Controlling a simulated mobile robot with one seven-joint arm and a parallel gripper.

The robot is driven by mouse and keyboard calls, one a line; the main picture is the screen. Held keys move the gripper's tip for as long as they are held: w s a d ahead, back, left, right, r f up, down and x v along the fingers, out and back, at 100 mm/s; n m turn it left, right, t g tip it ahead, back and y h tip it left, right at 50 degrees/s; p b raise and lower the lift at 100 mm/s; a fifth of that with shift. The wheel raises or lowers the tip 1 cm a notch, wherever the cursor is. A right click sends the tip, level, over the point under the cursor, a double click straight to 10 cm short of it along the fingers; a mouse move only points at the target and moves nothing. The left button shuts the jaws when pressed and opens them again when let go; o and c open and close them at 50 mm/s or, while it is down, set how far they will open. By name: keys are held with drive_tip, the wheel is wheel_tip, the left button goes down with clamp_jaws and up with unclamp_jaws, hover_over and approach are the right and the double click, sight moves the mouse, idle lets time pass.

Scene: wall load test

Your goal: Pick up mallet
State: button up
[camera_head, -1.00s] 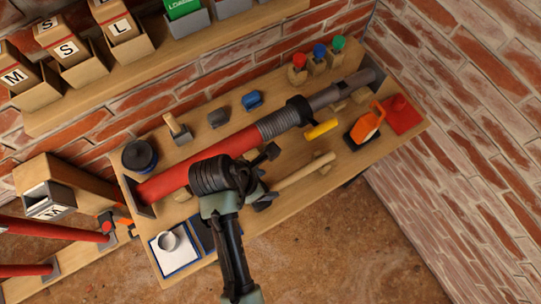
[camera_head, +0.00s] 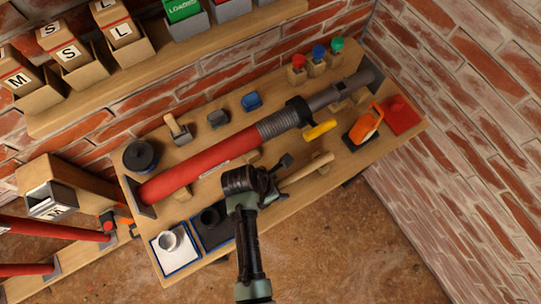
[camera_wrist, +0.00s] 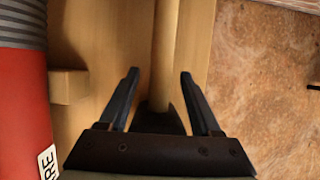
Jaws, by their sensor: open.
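The mallet's pale wooden handle (camera_head: 306,172) lies along the front of the workbench, slanting up to the right. In the wrist view the handle (camera_wrist: 166,45) runs down between my fingers to a dark, partly hidden piece (camera_wrist: 160,118), perhaps its head. My gripper (camera_head: 282,180) is open at the handle's left end. In the wrist view the fingers of my gripper (camera_wrist: 160,74) stand apart on either side of the handle, with gaps visible. I cannot tell the height between them.
A large red tube (camera_head: 190,171) with a grey ribbed section lies behind the mallet; it fills the left of the wrist view (camera_wrist: 22,110). A yellow piece (camera_head: 320,130) and orange tool (camera_head: 366,126) lie to the right. A white tray (camera_head: 168,262) stands front left. Open floor (camera_head: 340,250) lies in front.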

clamp_jaws()
drive_tip(key=shift+r, duration=0.1)
idle(0.5)
wheel_tip(320, 180, up, 10)
drive_tip(key=shift+f, duration=0.1)
idle(0.4)
